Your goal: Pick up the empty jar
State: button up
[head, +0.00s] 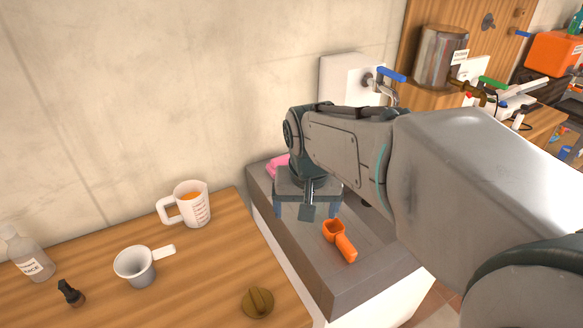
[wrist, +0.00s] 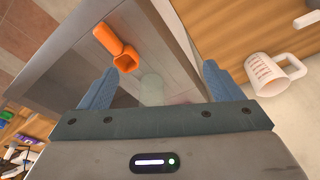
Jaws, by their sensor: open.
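A pale, see-through round shape, apparently the empty jar (wrist: 152,88), shows faintly in the wrist view on the grey sink surface. It appears between the two fingers of my gripper (wrist: 160,70), nearer the palm in the picture. I cannot tell how far below the fingers it is. In the head view my gripper (head: 307,210) hangs pointing down over the grey sink unit (head: 290,262), its fingers apart with nothing held. The jar cannot be made out in the head view, where my gripper and arm cover that area.
An orange scoop (head: 340,239) lies near the gripper; it also shows in the wrist view (wrist: 117,47). A measuring jug (head: 192,207), a white handled cup (head: 136,266), a bottle (head: 26,256) and a brass knob (head: 257,302) stand on the wooden counter. A tap (head: 385,82) rises behind.

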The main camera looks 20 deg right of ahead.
jog(key=w+d+f+m+g+h, duration=0.1)
jog(key=w+d+m, duration=0.3)
jog(key=w, duration=0.5)
jog(key=w+d+f+m+g, duration=0.1)
jog(key=w+d+m, duration=0.35)
jog(key=w, duration=0.45)
jog(key=shift+w+d+f+p, duration=0.2)
jog(key=shift+d+f, duration=0.05)
jog(key=shift+f, duration=1.95)
jog(key=shift+w+d+f+p, duration=0.15)
jog(key=shift+w+d+f, duration=0.1)
jog(key=shift+f, duration=2)
jog(key=shift+w+d+f+p, duration=0.2)
jog(key=shift+d+f, duration=0.05)
jog(key=shift+f, duration=1.95)
jog(key=c, duration=1.2)
